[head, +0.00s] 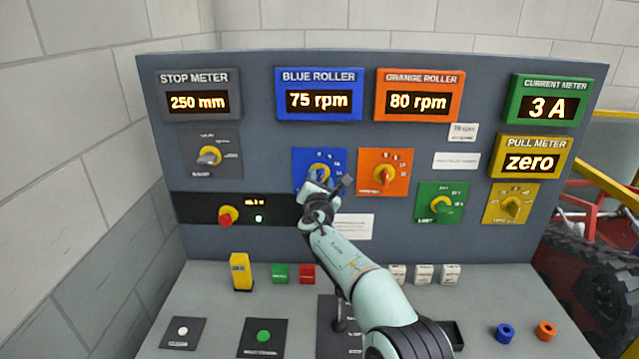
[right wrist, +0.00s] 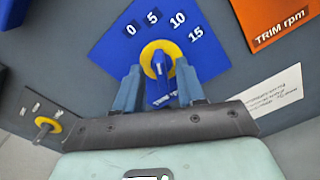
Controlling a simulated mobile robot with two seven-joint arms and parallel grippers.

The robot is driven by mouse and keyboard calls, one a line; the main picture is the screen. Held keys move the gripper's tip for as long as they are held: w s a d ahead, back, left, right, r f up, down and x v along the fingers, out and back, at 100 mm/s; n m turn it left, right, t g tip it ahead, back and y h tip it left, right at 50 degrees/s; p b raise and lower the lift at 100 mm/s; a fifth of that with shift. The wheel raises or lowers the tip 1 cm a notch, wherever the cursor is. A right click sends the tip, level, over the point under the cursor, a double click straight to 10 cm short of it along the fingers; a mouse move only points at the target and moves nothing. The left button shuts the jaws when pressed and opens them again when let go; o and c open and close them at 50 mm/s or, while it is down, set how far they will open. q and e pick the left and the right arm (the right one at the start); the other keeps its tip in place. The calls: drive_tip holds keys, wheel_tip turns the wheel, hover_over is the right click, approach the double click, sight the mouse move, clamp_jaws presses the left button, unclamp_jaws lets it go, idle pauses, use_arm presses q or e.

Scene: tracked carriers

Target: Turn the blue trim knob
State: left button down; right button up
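The blue trim knob (right wrist: 160,66) shows in the right wrist view, a blue grip on a yellow ring. It sits on a blue plate (right wrist: 133,35) marked 0, 5, 10, 15. In the head view the plate (head: 300,157) lies under the BLUE ROLLER display (head: 319,94), which reads 75 rpm. My right gripper (right wrist: 160,86) is open at the knob, with one finger on each side and a visible gap to the grip. In the head view my right gripper (head: 318,190) covers the lower part of the plate. My left gripper is not in view.
The orange trim knob (head: 384,175) is close on the right. The ORANGE ROLLER display (head: 419,94) reads 80 rpm. Green (head: 441,204) and yellow (head: 512,206) knobs are farther right. Small blocks and buttons are on the desk (head: 215,320).

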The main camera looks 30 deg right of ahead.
drive_tip(key=shift+f, duration=0.1)
